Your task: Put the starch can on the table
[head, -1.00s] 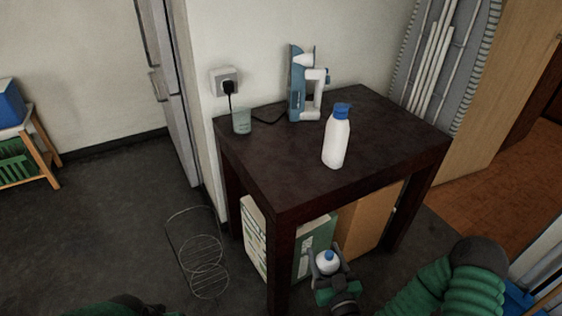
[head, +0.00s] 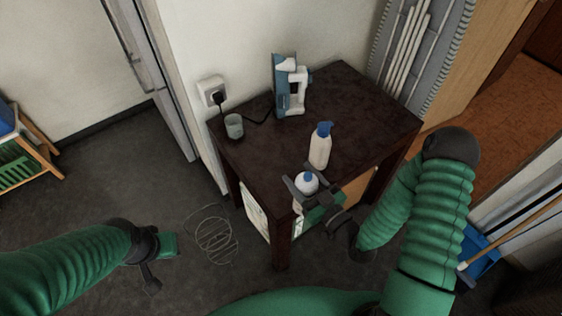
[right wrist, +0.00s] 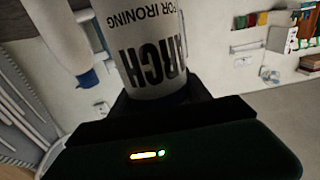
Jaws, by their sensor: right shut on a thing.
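The starch can (head: 307,182) is white with a blue cap. My right gripper (head: 312,192) is shut around it at the table's front edge. In the right wrist view the can (right wrist: 148,45) shows black lettering, "ARCH" and "FOR IRONING", between the fingers (right wrist: 150,103). I cannot tell whether its base is above the top or in front of the edge. The dark table (head: 264,158) stands against the wall. My left gripper (head: 160,258) hangs low over the floor at the left, away from the table, and its jaws are unclear.
A white bottle with a blue cap (head: 320,147) stands on the table just behind the can. An iron (head: 290,85) and a glass (head: 234,126) stand further back. The table's right part is clear. A wire rack (head: 213,236) is on the floor at the left.

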